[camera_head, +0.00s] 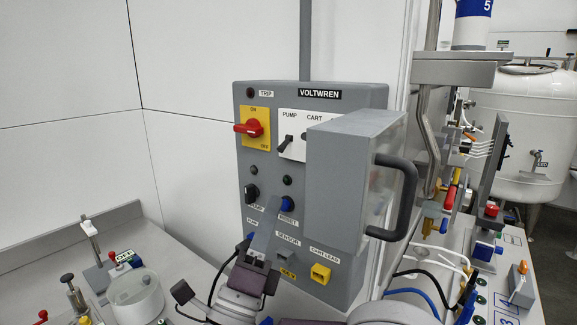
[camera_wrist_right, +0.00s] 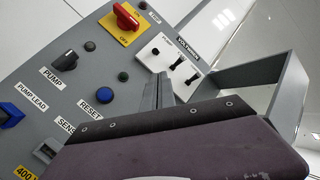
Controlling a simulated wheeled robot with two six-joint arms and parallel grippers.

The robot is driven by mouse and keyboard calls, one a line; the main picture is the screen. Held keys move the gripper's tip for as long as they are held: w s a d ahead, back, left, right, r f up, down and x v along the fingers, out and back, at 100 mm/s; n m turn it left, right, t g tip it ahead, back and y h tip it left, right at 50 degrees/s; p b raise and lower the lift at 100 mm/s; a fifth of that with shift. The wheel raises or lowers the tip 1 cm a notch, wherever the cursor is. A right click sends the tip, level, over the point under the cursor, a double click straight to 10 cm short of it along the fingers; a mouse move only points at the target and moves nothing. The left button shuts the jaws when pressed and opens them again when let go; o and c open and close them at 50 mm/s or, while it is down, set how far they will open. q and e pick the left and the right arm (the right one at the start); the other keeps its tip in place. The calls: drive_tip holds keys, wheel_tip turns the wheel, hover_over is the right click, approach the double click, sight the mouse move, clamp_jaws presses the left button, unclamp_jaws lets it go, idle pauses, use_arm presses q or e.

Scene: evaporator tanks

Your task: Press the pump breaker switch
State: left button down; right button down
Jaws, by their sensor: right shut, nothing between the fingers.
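The pump breaker switch (camera_head: 285,143) is a black toggle under the PUMP label on a white plate of the grey VOLTWREN panel (camera_head: 262,215). It also shows in the right wrist view (camera_wrist_right: 155,52), at the near left of the plate. My right gripper (camera_head: 273,203) is shut and empty. In the head view its tips are below the switch, over the panel near the blue RESET button. In the right wrist view its fingers (camera_wrist_right: 165,82) point up toward the plate, with a visible gap to the pump toggle. My left gripper is not in view.
A clear cover with a grey frame (camera_head: 335,180) and a dark handle (camera_head: 405,195) projects from the panel's right side, partly hiding the CART side. A red rotary switch (camera_head: 250,128) sits left of the plate. Black knob (camera_head: 252,192) and yellow socket (camera_head: 320,273) are lower.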

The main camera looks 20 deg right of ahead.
sight(285, 144)
drive_tip(key=p+x, duration=0.2)
drive_tip(key=x, duration=0.8)
drive_tip(key=shift+w, duration=0.3)
drive_tip(key=shift+s, duration=0.1)
